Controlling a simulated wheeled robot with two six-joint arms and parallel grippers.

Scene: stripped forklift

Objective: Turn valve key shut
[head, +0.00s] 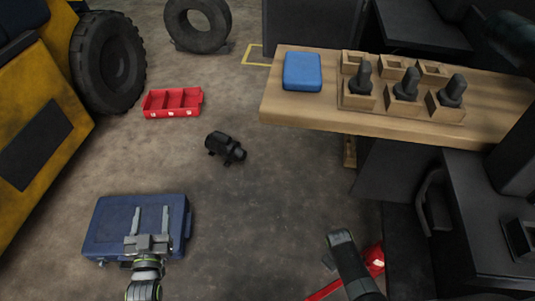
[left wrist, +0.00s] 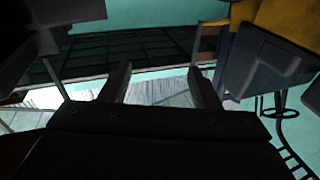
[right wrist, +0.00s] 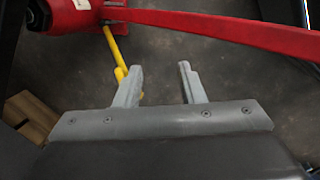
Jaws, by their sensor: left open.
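In the right wrist view a yellow rod (right wrist: 115,52), which may be the valve key, comes down from a red body (right wrist: 70,14) at the upper left. Its lower end passes by my right gripper's left finger; I cannot tell if they touch. My right gripper (right wrist: 160,68) is open, with only floor showing between its fingertips. A long red bar (right wrist: 230,33) crosses above it. In the head view the red body (head: 374,257) is partly hidden behind my right arm. My left gripper (head: 151,208) is open and empty above a blue case (head: 103,220).
A wooden bench (head: 300,115) at the right carries a blue box (head: 302,71) and wooden holders with dark parts. A black motor-like part (head: 226,147) and a red tray (head: 173,103) lie on the floor. The yellow forklift (head: 75,110) stands left.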

